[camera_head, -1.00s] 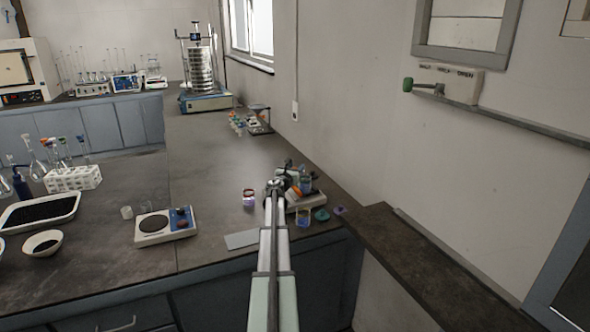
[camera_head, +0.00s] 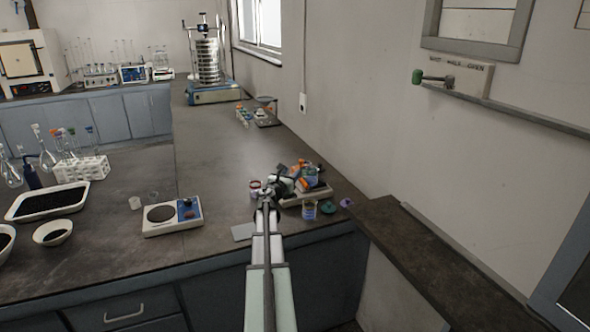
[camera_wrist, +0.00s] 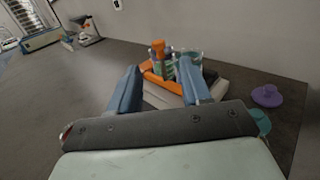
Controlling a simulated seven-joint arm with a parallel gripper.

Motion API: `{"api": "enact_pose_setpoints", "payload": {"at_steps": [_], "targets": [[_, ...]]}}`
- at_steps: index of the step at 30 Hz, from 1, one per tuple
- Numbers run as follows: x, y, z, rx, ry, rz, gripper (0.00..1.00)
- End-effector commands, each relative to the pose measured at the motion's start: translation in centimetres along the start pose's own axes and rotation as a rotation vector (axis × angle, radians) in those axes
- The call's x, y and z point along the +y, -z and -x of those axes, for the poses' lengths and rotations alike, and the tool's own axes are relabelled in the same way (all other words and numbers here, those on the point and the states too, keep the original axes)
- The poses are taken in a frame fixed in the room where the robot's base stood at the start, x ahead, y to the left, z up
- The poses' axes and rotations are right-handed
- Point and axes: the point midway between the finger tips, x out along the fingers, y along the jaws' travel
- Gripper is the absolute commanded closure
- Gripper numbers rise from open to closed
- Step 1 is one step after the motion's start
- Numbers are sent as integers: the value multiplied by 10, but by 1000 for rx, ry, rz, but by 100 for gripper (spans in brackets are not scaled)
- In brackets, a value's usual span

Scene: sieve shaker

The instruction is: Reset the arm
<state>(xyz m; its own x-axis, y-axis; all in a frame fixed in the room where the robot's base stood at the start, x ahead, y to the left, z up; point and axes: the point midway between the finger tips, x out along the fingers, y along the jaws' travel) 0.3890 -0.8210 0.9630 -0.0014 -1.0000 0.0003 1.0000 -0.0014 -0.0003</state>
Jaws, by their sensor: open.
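My gripper (camera_wrist: 165,90) is open in the wrist view, with its two blue-grey fingers apart and nothing held between them. In the head view my gripper (camera_head: 284,180) is over the bench near its front right corner. It is close to a small tray (camera_head: 306,196) that holds orange and blue items. In the wrist view an orange-topped bottle (camera_wrist: 158,57) and a clear cup (camera_wrist: 189,62) show beyond the fingers. I cannot tell from the head view exactly how far the fingertips are from these items.
A sieve shaker (camera_head: 208,68) stands at the back of the bench (camera_head: 215,155). A hotplate-like device (camera_head: 172,216) and a tray of black grains (camera_head: 48,202) are at left. A purple lid (camera_wrist: 267,95) lies right of the gripper. The middle bench is clear.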

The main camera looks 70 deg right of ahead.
Motion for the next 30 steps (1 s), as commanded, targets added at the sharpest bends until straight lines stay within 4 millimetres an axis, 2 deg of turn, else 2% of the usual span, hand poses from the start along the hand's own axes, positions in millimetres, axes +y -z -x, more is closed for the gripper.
{"api": "enact_pose_setpoints", "payload": {"at_steps": [1, 4, 23, 26, 29, 30], "targets": [[-1, 0, 7, 0, 0, 0, 52], [0, 0, 12, 0, 0, 0, 52], [4, 0, 13, 1, -6, -4, 52], [22, 2, 20, 7, -28, -24, 52], [56, 5, 36, 19, -72, -64, 52], [74, 7, 45, 26, -95, -86, 52]]}}
